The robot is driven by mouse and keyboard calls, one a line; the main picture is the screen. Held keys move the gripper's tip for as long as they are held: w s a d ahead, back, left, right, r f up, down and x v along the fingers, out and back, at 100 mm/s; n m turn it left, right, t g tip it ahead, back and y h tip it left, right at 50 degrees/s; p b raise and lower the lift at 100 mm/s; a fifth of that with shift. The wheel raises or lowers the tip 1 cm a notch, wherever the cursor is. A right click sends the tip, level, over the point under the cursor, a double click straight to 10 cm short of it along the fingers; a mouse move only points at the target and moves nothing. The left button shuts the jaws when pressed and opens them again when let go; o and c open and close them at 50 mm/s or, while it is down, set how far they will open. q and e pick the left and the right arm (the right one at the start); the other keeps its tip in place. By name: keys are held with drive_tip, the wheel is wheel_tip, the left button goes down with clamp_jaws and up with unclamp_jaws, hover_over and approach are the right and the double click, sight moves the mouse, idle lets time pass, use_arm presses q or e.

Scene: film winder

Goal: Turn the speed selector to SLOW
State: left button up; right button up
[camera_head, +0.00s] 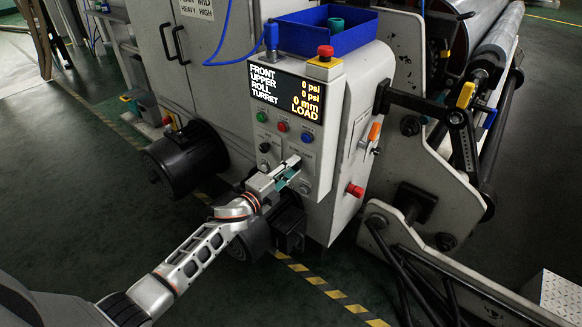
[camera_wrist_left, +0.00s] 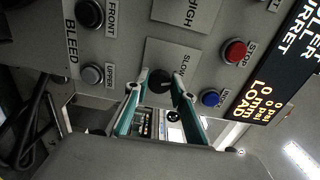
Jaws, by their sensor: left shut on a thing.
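The speed selector is a round black knob (camera_wrist_left: 160,80) on a grey plate in the left wrist view. The word SLOW is printed beside it on that plate. My left gripper (camera_wrist_left: 159,88) has one teal-edged finger on each side of the knob, with the tips closed on it. Which way the knob points is too small to tell for sure. In the head view my left gripper (camera_head: 289,174) is at the lower part of the grey control panel (camera_head: 322,150), and it hides the knob there. My right gripper is in neither view.
A red stop button (camera_wrist_left: 235,51) and a blue button (camera_wrist_left: 211,98) are close to the fingers. The display (camera_head: 285,91) reads LOAD. A red emergency button (camera_head: 325,52) and a blue bin (camera_head: 318,32) top the cabinet.

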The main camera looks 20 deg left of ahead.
use_arm(q)
drive_tip(key=shift+n+p, duration=0.3)
drive_tip(key=shift+n, duration=0.7)
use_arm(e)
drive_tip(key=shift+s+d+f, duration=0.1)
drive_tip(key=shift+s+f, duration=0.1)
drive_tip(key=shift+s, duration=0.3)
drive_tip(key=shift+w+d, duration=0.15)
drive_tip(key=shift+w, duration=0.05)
use_arm(q)
drive_tip(key=o, duration=1.1)
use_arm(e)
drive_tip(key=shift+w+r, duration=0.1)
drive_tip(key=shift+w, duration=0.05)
use_arm(q)
drive_tip(key=v, duration=1.2)
